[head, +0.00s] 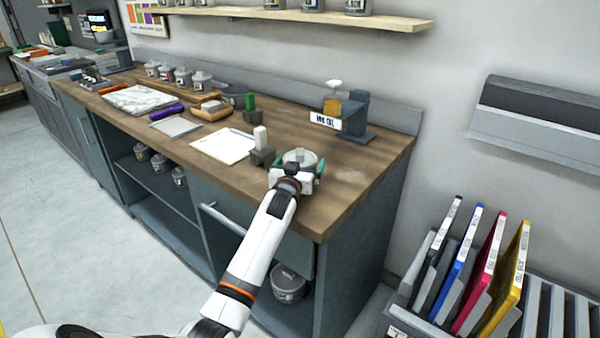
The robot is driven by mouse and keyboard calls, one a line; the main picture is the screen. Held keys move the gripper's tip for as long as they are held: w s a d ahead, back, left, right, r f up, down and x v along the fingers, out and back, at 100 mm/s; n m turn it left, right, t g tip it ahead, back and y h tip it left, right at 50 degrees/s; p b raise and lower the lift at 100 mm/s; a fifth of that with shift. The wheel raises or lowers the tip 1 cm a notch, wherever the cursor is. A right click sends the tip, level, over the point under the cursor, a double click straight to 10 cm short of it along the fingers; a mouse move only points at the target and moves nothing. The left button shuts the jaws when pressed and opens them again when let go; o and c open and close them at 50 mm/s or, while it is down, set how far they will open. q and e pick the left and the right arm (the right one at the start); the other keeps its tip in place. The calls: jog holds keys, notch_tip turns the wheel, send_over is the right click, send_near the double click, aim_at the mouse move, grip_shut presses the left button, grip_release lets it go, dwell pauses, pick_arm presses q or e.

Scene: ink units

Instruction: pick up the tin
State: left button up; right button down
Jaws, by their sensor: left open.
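A round grey tin (300,157) with a lid stands on the wooden worktop (345,190) near its front right part. My left gripper (296,170) is at the front of the tin, with its fingers apart and teal pads showing at either side of it. The gripper is open. The lower part of the tin is hidden by the gripper, and I cannot tell whether the fingers touch it. My right gripper is not in view.
A dark block with a white piece (260,150) stands close left of the tin. A labelled dispenser (345,112) stands behind. A white sheet (224,144) lies left. Several small tins (182,77) line the back. Right of the tin, the worktop is clear.

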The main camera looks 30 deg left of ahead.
pick_arm(q)
jog(key=c, duration=1.3)
jog(key=shift+r, duration=0.2)
jog(key=shift+c, duration=0.3)
